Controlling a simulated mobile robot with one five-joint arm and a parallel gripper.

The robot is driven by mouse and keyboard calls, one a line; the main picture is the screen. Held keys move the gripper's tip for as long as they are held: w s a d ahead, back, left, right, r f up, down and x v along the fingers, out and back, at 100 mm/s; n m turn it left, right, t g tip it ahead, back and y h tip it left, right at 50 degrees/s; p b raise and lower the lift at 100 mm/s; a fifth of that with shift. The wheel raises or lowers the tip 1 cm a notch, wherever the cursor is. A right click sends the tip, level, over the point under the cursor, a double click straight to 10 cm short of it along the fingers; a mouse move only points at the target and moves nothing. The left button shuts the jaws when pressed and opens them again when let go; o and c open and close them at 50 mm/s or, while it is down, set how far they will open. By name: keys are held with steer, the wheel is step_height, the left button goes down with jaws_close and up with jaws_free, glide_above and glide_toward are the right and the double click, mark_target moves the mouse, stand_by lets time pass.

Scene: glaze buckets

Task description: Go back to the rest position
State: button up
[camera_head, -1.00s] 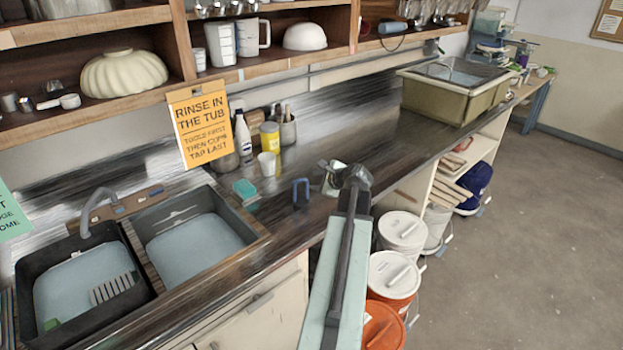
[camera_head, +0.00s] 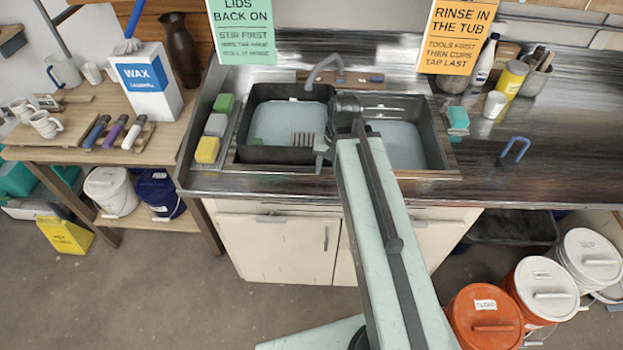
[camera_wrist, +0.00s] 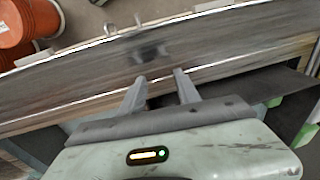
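My gripper (camera_wrist: 160,80) shows in the wrist view with its two fingers apart and nothing between them. A strip of dark counter shows beyond the fingertips. In the head view my arm reaches forward, and its end is in front of the double sink (camera_head: 262,155), near the divider between the two basins. The arm hides part of the right basin, and the fingers are hard to make out there.
Orange buckets (camera_head: 485,318) and white-lidded buckets (camera_head: 588,256) stand on the floor at right. A blue handle-shaped item (camera_head: 514,150) is on the counter. A wooden table (camera_head: 75,148) holds mugs and a wax box (camera_head: 148,85) at left.

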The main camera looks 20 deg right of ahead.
steer(key=s+a+n, duration=0.1)
steer(key=a, duration=0.1)
steer(key=s+a+n, duration=0.1)
steer(key=a, duration=0.1)
steer(key=a+n+g+h, duration=0.1)
steer(key=a, duration=0.1)
steer(key=shift+s+a+f+n, duration=0.1)
steer(key=shift+s+a+n, duration=0.25)
steer(key=shift+s+n, duration=0.05)
